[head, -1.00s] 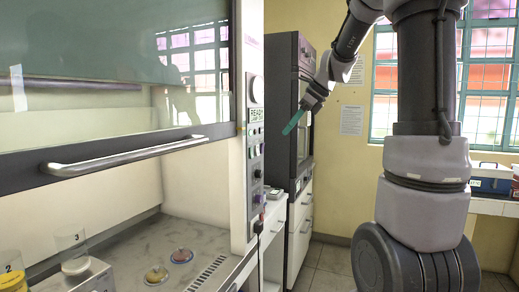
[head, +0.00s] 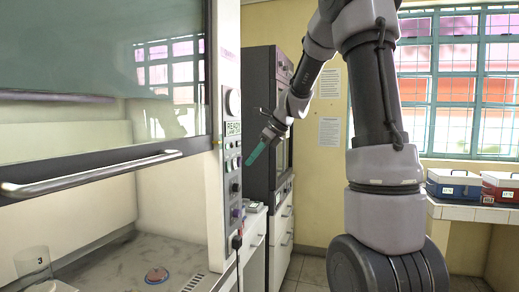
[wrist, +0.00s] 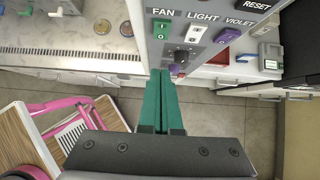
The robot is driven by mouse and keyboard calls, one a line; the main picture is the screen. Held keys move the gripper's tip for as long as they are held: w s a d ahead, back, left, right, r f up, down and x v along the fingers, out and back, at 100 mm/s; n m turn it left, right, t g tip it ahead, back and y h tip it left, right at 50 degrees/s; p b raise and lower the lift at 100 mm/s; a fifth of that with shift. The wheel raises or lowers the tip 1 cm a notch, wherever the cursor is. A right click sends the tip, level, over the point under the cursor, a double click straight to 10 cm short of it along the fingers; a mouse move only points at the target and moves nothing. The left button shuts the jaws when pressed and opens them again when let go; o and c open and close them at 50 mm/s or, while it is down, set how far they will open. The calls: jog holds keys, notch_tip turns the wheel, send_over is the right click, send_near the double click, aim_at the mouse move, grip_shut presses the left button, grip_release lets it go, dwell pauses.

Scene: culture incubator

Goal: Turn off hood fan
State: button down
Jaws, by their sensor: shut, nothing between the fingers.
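The hood's control panel (head: 231,165) is on the front right post of the fume hood. My gripper (head: 257,153) is just right of the panel in the head view, fingers together and empty. In the wrist view, the green fingertips of my gripper (wrist: 161,72) point at the panel's edge, below the FAN switch in the picture. I cannot tell whether they touch anything.
The sash handle (head: 95,172) crosses the hood front. A dark cabinet (head: 268,110) stands behind my gripper.

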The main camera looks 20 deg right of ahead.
aim_at(230, 167)
jog(key=shift+w+a+f, duration=0.4)
jog(key=shift+w+a, duration=0.15)
jog(key=shift+a, duration=0.2)
jog(key=shift+w+a+f, duration=0.35)
jog(key=shift+w+a, duration=0.15)
jog(key=shift+a, duration=0.2)
jog(key=shift+w+a+f, duration=0.4)
jog(key=shift+w+a, duration=0.15)
jog(key=shift+a, duration=0.2)
jog(key=shift+w+a+f, duration=0.1)
jog(key=shift+a+f, duration=0.1)
jog(key=shift+a, duration=0.1)
jog(key=shift+d, duration=0.1)
jog(key=shift+r, duration=0.2)
jog(key=shift+r, duration=0.7)
